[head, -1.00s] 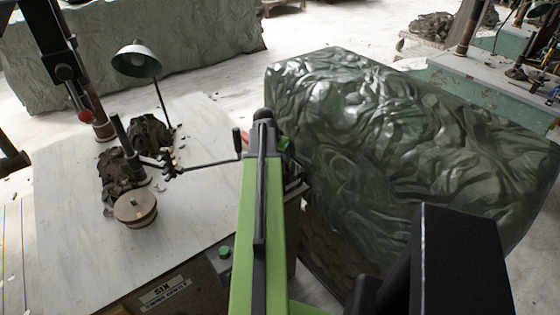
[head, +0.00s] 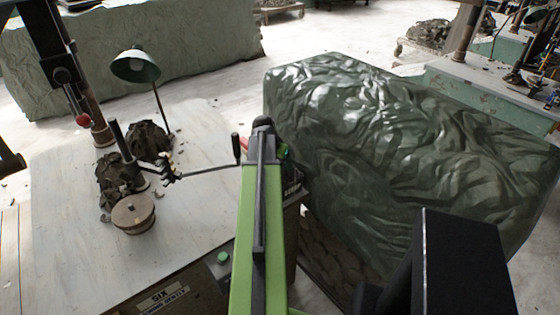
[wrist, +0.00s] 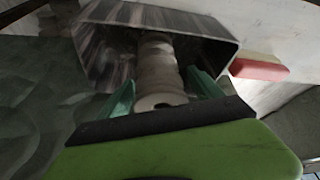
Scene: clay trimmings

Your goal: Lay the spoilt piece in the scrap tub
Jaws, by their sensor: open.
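My gripper (wrist: 162,82) shows in the wrist view with its two teal fingers apart. A pale, rounded, cylinder-like piece (wrist: 158,66) with a hole in its near end lies between the fingers. I cannot tell whether either finger touches it. The piece reaches into a shiny metal container (wrist: 205,24), which may be the scrap tub; its walls stand on both sides and behind. In the head view my arm hides most of the gripper, and the piece cannot be made out there.
A white worktable (head: 75,225) at left bears a lamp (head: 135,67), dark clay heaps (head: 150,140) and a round wooden wheel (head: 133,213). A large bulk under a glossy green cover (head: 400,150) stands close on the right. A red-and-white block (wrist: 258,69) lies beside the metal container.

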